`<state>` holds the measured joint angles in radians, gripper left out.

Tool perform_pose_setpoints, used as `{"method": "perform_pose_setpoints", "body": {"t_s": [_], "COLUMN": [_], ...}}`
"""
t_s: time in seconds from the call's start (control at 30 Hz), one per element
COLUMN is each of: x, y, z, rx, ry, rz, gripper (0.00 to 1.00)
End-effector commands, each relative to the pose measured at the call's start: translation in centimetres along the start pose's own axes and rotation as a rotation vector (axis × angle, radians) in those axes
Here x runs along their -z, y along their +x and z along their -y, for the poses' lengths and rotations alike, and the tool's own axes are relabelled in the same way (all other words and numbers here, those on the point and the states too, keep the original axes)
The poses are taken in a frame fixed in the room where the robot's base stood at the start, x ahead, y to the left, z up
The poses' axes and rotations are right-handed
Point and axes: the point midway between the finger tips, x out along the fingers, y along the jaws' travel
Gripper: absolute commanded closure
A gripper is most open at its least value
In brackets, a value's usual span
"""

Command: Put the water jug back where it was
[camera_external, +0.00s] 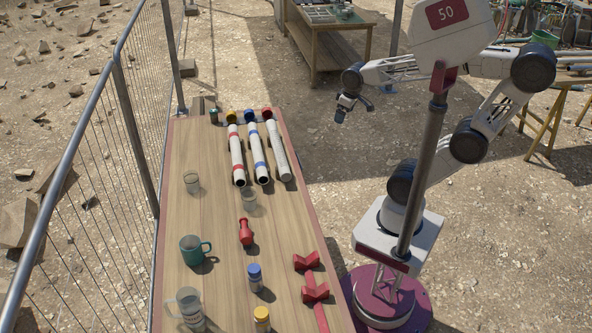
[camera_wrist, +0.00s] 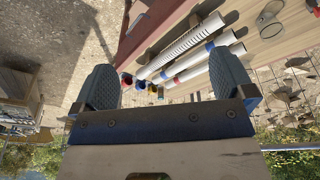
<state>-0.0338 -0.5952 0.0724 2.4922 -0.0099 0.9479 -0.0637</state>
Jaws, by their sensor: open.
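A clear jug with a handle and lettering on its front (camera_external: 188,308) stands upright at the near left of the wooden table; I take it for the water jug, though the lettering is too small to read surely. My gripper (camera_external: 341,112) is raised to the right of the table's far end, well away from the jug. In the wrist view my gripper (camera_wrist: 160,65) has its two fingers wide apart with nothing between them. The jug cannot be made out in the wrist view.
The table (camera_external: 215,285) also bears a teal mug (camera_external: 192,250), two clear glasses (camera_external: 192,182) (camera_external: 249,200), a red object (camera_external: 246,232), blue-capped (camera_external: 255,278) and yellow-capped (camera_external: 262,320) bottles, a red stand (camera_external: 314,292) and three white tubes (camera_external: 236,155). A mesh fence (camera_external: 85,180) runs along the left.

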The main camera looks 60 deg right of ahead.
Motion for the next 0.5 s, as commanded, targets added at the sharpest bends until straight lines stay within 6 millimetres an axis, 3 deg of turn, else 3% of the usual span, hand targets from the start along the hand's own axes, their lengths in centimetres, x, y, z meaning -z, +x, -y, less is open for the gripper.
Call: {"method": "perform_pose_setpoints", "body": {"t_s": [0.2,0.5], "x": [-2.4,-2.5], "y": [0.6,0.7], "z": [-1.0,-1.1], "rx": [-0.010,-0.010], "ry": [0.114,0.123], "rz": [-0.007,-0.007], "gripper": [0.00,0.00]}}
